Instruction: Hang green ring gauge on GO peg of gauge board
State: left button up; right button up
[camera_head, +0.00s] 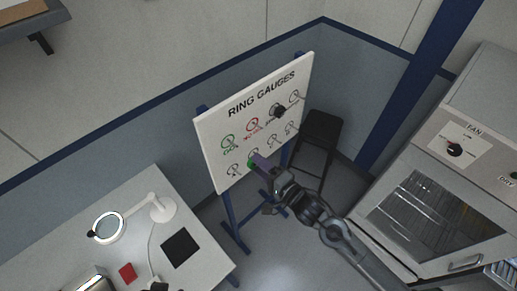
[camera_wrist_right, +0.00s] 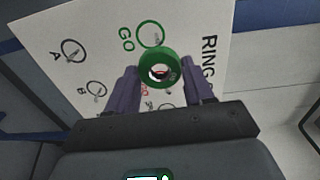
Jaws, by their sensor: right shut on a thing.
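The green ring gauge (camera_wrist_right: 145,67) is gripped between the two purple fingers of my right gripper (camera_wrist_right: 159,80), its hole facing the wrist camera. In the head view the green ring (camera_head: 251,163) shows as a small patch at the tip of my right gripper (camera_head: 260,163), in front of the lower part of the white gauge board (camera_head: 207,127). The GO peg sits in the green circle marked GO (camera_head: 228,141), up and left of the gripper. In the wrist view the GO circle (camera_wrist_right: 150,34) lies just beyond the ring. My left gripper is not in view.
A black round part (camera_head: 279,112) is on the board's upper row. A black stool (camera_head: 320,125) stands behind the board. A table (camera_head: 210,262) with a magnifier lamp (camera_head: 110,227) is at lower left. An oven-like cabinet (camera_head: 470,140) is at right.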

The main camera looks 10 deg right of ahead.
jog(key=shift+f, duration=0.1)
dwell(0.5)
jog(key=shift+x, duration=1.45)
jog(key=b+x, duration=0.3)
jog(key=x, duration=0.4)
jog(key=shift+w+f+b, duration=0.15)
jog(key=shift+b, duration=0.15)
jog(key=shift+w+a, duration=0.1)
jog(key=shift+a, duration=0.05)
